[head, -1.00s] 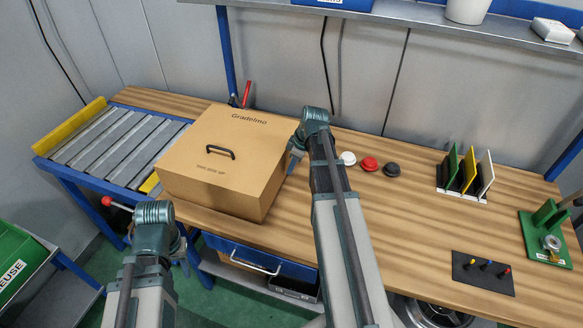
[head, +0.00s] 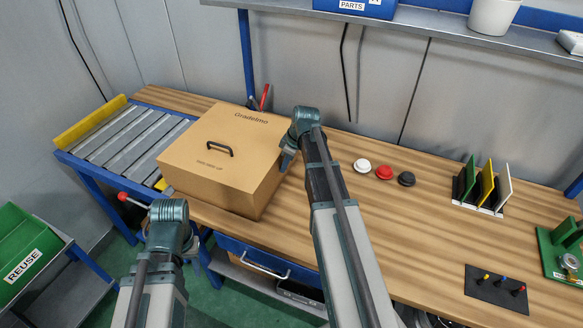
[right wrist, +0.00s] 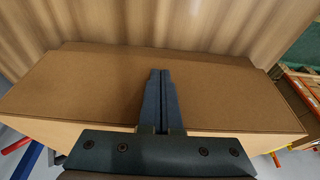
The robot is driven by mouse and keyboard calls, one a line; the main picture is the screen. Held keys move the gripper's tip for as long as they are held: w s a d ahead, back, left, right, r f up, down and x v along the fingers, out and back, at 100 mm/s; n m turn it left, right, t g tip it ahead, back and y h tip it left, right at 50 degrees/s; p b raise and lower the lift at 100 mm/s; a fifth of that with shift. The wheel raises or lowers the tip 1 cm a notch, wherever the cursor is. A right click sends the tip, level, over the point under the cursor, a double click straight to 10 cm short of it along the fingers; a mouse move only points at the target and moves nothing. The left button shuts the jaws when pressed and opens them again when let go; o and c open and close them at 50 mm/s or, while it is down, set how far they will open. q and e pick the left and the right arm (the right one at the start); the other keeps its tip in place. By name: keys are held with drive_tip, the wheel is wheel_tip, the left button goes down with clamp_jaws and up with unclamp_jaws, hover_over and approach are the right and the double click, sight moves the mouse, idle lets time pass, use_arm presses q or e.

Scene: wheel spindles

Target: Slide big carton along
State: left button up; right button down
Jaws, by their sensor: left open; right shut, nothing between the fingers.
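The big carton (head: 205,172), a closed brown box with a black handle on its lid, sits on the left part of the wooden bench, beside the roller conveyor (head: 128,140). Its left part reaches the conveyor's end. My right gripper (head: 287,160) is shut and empty at the carton's right side. In the right wrist view its closed fingers (right wrist: 161,78) lie in front of the carton's face (right wrist: 90,90); whether they touch is hard to tell. My left gripper (head: 191,246) is open, low in front of the carton, its fingers mostly hidden.
White, red and black knobs (head: 383,172) lie right of my right arm. A rack with coloured plates (head: 481,190) and a dark peg block (head: 496,288) stand further right. A yellow stop (head: 90,121) edges the conveyor's far end. A red-knobbed lever (head: 123,197) sticks out near the conveyor's front.

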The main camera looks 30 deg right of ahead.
drive_tip(key=shift+w+a, duration=1.5)
drive_tip(key=shift+w, duration=0.3)
drive_tip(key=shift+w+a, duration=1.95)
drive_tip(key=shift+w, duration=0.3)
drive_tip(key=shift+w+a, duration=1.95)
drive_tip(key=shift+w, duration=0.4)
drive_tip(key=w+a, duration=0.7)
drive_tip(key=w, duration=0.2)
drive_tip(key=shift+a, duration=0.35)
drive_tip(key=shift+s, duration=0.15)
drive_tip(key=shift+s+d, duration=1.15)
drive_tip(key=shift+s, duration=0.1)
wheel_tip(320, 180, up, 12)
drive_tip(key=p, duration=1.2)
drive_tip(key=shift+r, duration=0.15)
